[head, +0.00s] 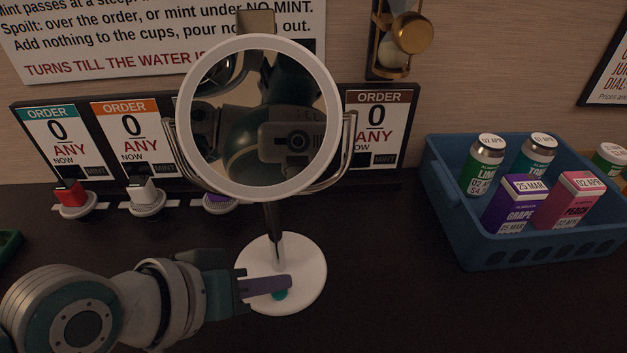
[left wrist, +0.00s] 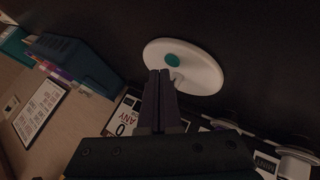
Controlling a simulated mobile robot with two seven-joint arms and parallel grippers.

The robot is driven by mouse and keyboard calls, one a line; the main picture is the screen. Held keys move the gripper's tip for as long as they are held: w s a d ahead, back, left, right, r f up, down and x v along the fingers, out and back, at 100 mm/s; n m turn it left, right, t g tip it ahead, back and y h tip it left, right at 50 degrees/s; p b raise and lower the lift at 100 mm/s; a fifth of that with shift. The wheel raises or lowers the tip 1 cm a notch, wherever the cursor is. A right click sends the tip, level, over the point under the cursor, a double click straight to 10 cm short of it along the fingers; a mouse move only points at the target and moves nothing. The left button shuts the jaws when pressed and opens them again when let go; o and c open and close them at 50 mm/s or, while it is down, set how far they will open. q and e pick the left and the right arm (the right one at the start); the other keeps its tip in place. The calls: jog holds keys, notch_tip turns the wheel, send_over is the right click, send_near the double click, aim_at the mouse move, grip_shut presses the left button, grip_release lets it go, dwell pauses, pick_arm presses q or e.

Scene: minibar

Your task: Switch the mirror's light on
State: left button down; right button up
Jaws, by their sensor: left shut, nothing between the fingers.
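The mirror (head: 323,128) stands upright on a stem with a round white base (head: 308,262) on the dark counter. Its pale ring is not glowing, and its glass reflects my body. A small teal button (head: 280,295) sits on the base, partly hidden by my fingers. In the left wrist view the button (left wrist: 172,60) shows clearly on the base (left wrist: 208,75). My left gripper (head: 290,283) is shut and empty, its fingertips over the base right beside the button. I cannot tell whether they touch it. My right gripper is not in view.
A blue basket (head: 480,243) with cans and cartons stands at the right. The counter between base and basket is clear.

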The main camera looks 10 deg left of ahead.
pick_arm(q)
jog(key=shift+f+b, duration=0.3)
jog(key=shift+f, duration=0.25)
dwell(0.6)
jog(key=shift+r+p, duration=0.95)
jog(key=shift+p, duration=0.15)
notch_tip(320, 180, up, 6)
jog(key=p, duration=0.6)
